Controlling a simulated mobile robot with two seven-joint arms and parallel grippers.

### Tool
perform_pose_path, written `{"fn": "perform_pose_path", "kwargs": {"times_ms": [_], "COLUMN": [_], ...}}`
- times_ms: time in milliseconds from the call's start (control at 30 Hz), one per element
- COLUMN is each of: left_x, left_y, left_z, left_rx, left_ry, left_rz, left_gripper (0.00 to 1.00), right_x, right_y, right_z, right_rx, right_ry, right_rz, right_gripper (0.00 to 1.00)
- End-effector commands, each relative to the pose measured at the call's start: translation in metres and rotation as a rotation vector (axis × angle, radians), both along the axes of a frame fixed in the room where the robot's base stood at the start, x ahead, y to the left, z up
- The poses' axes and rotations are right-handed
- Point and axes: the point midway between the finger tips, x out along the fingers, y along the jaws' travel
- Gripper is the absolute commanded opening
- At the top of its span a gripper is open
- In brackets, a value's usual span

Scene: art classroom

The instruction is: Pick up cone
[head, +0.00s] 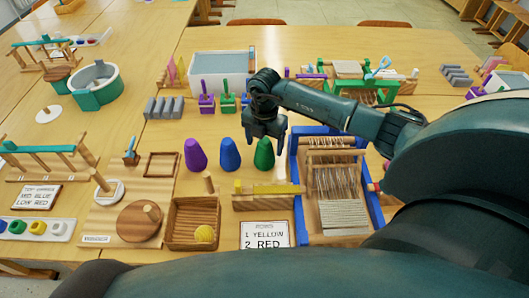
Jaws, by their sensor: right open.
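Three cones stand upright in a row on the table: a purple cone (195,155), a blue cone (229,154) and a green cone (264,154). My right gripper (265,136) points down just above and behind the green cone in the picture, its fingers open and close to the cone's tip. I cannot tell whether the fingers touch it. The gripper holds nothing that I can see. My left gripper does not show.
A blue-framed tray (297,180) with a small loom stands right of the cones, under my right arm. Purple and green stamps (206,102) stand behind.

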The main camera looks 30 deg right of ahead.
Motion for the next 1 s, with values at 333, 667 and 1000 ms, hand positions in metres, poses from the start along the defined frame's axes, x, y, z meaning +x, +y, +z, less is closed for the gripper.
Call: {"fn": "perform_pose_path", "kwargs": {"times_ms": [333,667,1000], "left_x": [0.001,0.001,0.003], "left_y": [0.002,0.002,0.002], "left_z": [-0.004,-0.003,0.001], "left_rx": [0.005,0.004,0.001], "left_ry": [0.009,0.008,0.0], "left_rz": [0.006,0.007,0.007], "left_gripper": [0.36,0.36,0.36], "right_x": [0.0,0.0,0.0], "right_y": [0.0,0.0,0.0], "right_z": [-0.023,-0.023,-0.023], "right_rx": [0.001,0.0,-0.001], "right_ry": [-0.001,0.0,-0.001], "right_rz": [0.001,0.001,0.001], "right_gripper": [0.73,0.53,0.25]}}
